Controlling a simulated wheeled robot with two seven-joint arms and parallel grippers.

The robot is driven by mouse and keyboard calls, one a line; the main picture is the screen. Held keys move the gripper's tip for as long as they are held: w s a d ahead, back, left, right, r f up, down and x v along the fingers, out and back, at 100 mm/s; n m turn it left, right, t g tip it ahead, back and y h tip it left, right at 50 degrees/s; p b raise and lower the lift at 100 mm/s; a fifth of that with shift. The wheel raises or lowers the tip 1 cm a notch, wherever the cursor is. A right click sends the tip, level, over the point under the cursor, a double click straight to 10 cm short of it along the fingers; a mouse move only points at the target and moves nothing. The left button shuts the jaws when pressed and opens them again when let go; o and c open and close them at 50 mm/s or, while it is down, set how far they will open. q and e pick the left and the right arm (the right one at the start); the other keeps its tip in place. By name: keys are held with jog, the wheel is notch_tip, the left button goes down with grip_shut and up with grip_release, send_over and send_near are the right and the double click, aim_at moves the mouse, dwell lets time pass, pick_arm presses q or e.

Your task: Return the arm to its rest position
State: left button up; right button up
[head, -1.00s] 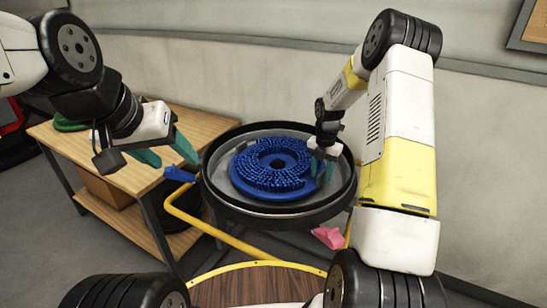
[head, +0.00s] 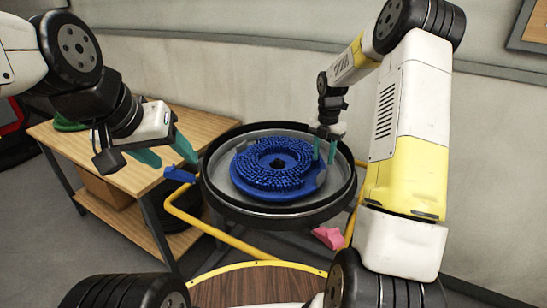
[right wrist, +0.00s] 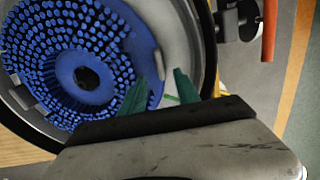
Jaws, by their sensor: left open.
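My right gripper (head: 324,152) is over the right part of a round tank (head: 214,196), beside a blue round brush (head: 262,188) that lies in it. In the right wrist view its two green fingers (right wrist: 161,92) are apart with nothing between them, and the brush (right wrist: 115,85) is to their left. My left gripper (head: 167,157) is open and empty above the wooden table, left of the tank. Its green fingers are spread.
A wooden table (head: 65,140) stands at the left, with a cardboard box (head: 105,190) on its lower shelf. A yellow tube frame (head: 235,252) runs below the tank. A pink object (head: 328,237) is low at the tank's right front. A blue handle (head: 180,174) sticks out at the tank's left.

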jog(key=s+a+r+m+t, duration=0.2)
jog(key=s+a+r+m, duration=0.1)
jog(key=s+r+m, duration=0.5)
jog(key=s+a+r+m+t, duration=0.1)
jog(key=s+a+r+m, duration=0.3)
jog(key=r, duration=0.7)
jog(key=s+a+r+m+t+y, duration=0.1)
jog(key=s+m, duration=0.6)
jog(key=s, duration=0.2)
jog(key=s+a+r+m+t+y, duration=0.1)
jog(key=s+a+r+m+t, duration=0.1)
jog(key=s+m, duration=0.6)
jog(key=shift+s+m, duration=0.3)
jog(key=shift+s, duration=0.25)
jog(key=shift+r, duration=0.1)
